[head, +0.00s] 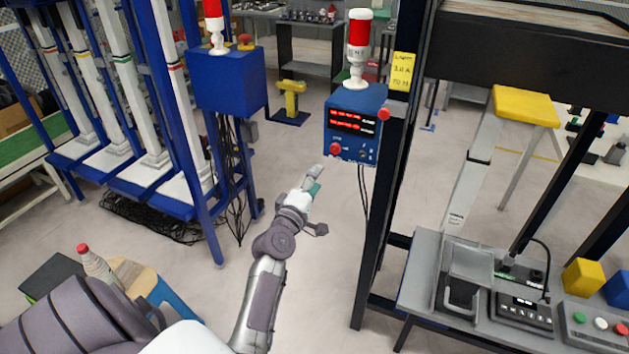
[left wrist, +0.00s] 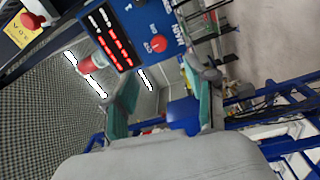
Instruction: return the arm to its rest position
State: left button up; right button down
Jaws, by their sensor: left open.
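My left arm reaches up from the bottom middle of the head view. Its gripper (head: 315,180) is open, with teal pads on the fingers, and nothing shows between them. It is over open floor, just below and left of a blue control box (head: 345,108) with a red display in the picture. In the left wrist view the two fingers of the gripper (left wrist: 166,84) stand apart, and the blue box (left wrist: 128,35) shows beyond them. My right gripper is not in view.
A blue frame with white columns (head: 140,105) stands at left, cables beneath it. A black post (head: 385,210) rises just right of my gripper. A grey bench (head: 425,285) with devices is at lower right. Bare floor (head: 325,270) lies between my arm and the post.

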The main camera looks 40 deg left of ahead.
pick_arm(q)
jog(key=s+d+f+m+g+h, duration=0.2)
jog(key=d+f+m+g, duration=0.15)
jog(key=f, duration=0.85)
jog(key=s+d+f+m+g+h, duration=0.1)
jog(key=d+f+m+g, duration=0.3)
jog(key=f, duration=0.8)
jog(key=s+d+f+m+g+h, duration=0.1)
jog(key=s+d+f+m, duration=0.15)
jog(key=s+f, duration=0.4)
jog(key=s+d+f+m+g, duration=0.1)
jog(key=s+d+f, duration=0.3)
jog(key=f, duration=0.5)
jog(key=s+d+f+m+g, duration=0.1)
jog(key=s+f, duration=0.4)
jog(key=s, duration=0.7)
jog(key=s+f+m+g, duration=0.4)
jog(key=s+f+m, duration=0.2)
jog(key=s, duration=0.6)
jog(key=s+d+f+m+g, duration=0.1)
jog(key=s+f, duration=0.5)
jog(key=s, duration=0.6)
jog(key=m+g, duration=0.1)
jog(key=m, duration=0.1)
jog(key=shift+d+m, duration=0.3)
jog(key=shift+d, duration=0.05)
jog(key=shift+g, duration=0.25)
